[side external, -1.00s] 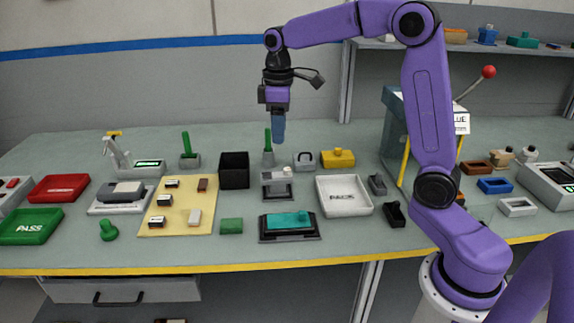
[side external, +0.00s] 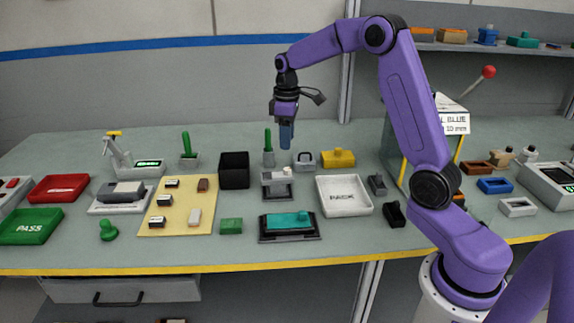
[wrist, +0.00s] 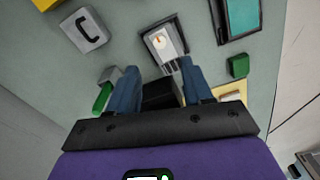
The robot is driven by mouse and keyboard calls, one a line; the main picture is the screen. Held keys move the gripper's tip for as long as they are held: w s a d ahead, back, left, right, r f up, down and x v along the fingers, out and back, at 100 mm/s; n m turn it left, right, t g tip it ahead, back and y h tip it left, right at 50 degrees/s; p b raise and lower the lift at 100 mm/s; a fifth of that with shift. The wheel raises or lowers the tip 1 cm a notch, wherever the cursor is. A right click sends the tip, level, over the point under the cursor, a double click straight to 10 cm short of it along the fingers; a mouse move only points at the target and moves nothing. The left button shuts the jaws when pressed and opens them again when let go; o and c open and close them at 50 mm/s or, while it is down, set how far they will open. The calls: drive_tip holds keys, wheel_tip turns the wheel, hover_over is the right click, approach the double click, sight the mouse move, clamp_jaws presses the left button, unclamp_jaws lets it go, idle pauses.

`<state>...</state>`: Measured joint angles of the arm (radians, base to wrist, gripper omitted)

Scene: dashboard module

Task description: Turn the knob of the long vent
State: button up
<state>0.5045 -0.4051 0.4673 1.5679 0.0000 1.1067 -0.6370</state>
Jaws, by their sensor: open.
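My gripper (side external: 286,146) hangs fingers down above the middle of the bench, behind the row of parts. In the wrist view my gripper (wrist: 161,82) has its two blue fingers apart, with nothing held between them. A long teal part (side external: 286,221) with a small raised piece lies in a black tray at the front; it is partly cut off in the wrist view (wrist: 242,15). A grey unit (side external: 277,190) stands behind it; the wrist view shows a round white dial with an orange mark on this unit (wrist: 178,50). I cannot tell for sure which is the long vent.
A black bin (side external: 234,170) stands left of the grey unit, partly behind my fingers in the wrist view. A green cup-held stick (side external: 268,140), a grey handled block (side external: 304,161) and a yellow block (side external: 338,158) stand nearby. A white tray (side external: 344,207) is at right.

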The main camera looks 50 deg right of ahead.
sight(287, 169)
wheel_tip(287, 169, down, 10)
drive_tip(key=shift+r, duration=0.25)
clamp_jaws()
